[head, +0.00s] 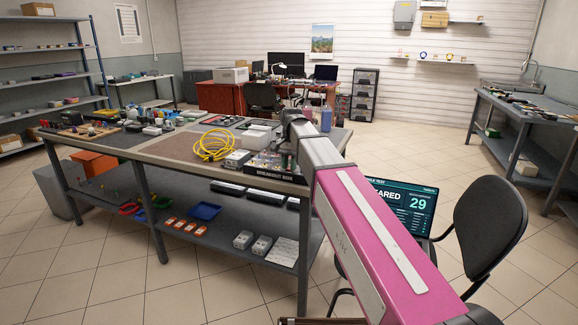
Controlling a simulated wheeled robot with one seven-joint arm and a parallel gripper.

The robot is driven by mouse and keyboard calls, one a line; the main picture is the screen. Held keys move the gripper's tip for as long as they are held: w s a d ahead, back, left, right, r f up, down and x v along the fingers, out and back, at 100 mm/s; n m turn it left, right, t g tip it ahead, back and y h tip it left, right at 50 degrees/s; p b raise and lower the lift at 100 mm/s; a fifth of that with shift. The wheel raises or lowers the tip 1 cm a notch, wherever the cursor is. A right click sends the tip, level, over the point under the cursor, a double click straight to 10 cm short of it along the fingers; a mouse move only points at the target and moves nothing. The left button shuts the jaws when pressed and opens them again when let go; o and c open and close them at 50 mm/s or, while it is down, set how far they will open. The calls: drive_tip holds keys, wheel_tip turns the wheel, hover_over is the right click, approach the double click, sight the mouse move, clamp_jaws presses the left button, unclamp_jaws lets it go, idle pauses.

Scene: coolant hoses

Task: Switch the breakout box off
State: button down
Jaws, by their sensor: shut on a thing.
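The breakout box (264,174) is a dark box with its name in white letters on the front, near the front right corner of the workbench. Its top carries small fittings, too small to tell apart. My gripper (284,152) is over the right part of the box top, at the end of my pink and white arm. It is shut on a small part there. The fingertips and the switch are too small and too covered to make out, so I cannot tell the switch's position.
The workbench (178,152) holds a yellow coiled hose (214,146), a grey-white unit (237,159) left of the box and a blue bottle (326,120) behind my arm. A monitor (402,205) and a black chair (486,228) stand at right. Floor is clear at front left.

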drive_tip(key=shift+w+g, duration=0.15)
drive_tip(key=shift+g, duration=0.55)
drive_tip(key=c, duration=1)
unclamp_jaws()
drive_tip(key=shift+o, duration=0.2)
drive_tip(key=shift+r, duration=0.1)
drive_tip(key=v, duration=0.7)
drive_tip(key=shift+d+r, duration=0.2)
